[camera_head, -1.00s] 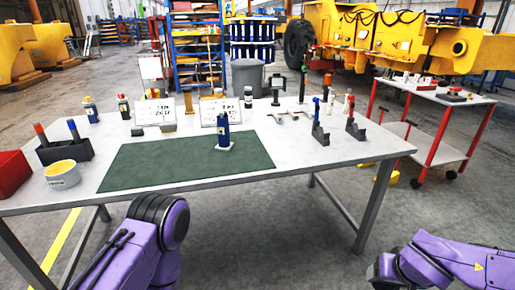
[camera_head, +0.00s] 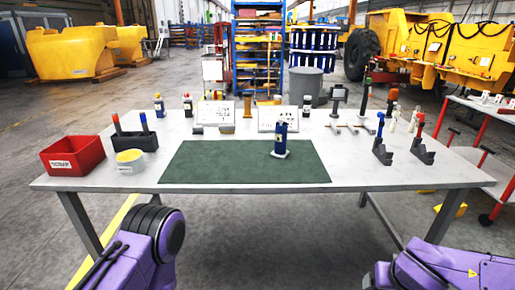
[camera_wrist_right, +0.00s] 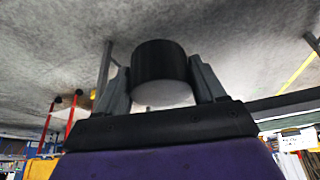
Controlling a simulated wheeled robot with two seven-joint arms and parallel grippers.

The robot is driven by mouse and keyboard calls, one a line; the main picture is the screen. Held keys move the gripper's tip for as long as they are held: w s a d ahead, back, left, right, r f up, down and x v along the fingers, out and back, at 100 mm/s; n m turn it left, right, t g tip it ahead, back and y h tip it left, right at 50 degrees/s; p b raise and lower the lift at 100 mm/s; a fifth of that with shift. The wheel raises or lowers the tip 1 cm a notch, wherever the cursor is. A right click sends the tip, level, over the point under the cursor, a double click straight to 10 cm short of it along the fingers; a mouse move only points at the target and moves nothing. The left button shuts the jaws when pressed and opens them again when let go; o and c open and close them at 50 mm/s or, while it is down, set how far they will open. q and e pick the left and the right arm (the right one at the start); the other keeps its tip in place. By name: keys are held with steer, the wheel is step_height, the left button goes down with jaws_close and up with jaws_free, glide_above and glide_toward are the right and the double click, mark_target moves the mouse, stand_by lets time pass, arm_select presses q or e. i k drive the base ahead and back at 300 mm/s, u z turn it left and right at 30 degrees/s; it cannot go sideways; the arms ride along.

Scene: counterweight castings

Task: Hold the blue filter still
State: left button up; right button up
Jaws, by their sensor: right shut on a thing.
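The blue filter (camera_head: 281,138) stands upright on the green mat (camera_head: 215,165), near the mat's far right part, with a pale base under it. No gripper is near it in the head view. My right gripper (camera_wrist_right: 162,72) shows in the right wrist view, with a dark finger on each side of a black cylinder (camera_wrist_right: 160,60) with a pale end face. It is shut on this cylinder, away from the table. My left gripper is out of view; only my purple arm shows at the lower left.
Sign cards (camera_head: 278,119) and bottles line the back. Dark stands (camera_head: 382,150) stand at the right. The mat's left and middle are clear.

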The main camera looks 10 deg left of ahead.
mark_target(279, 151)
steer(key=i, duration=1)
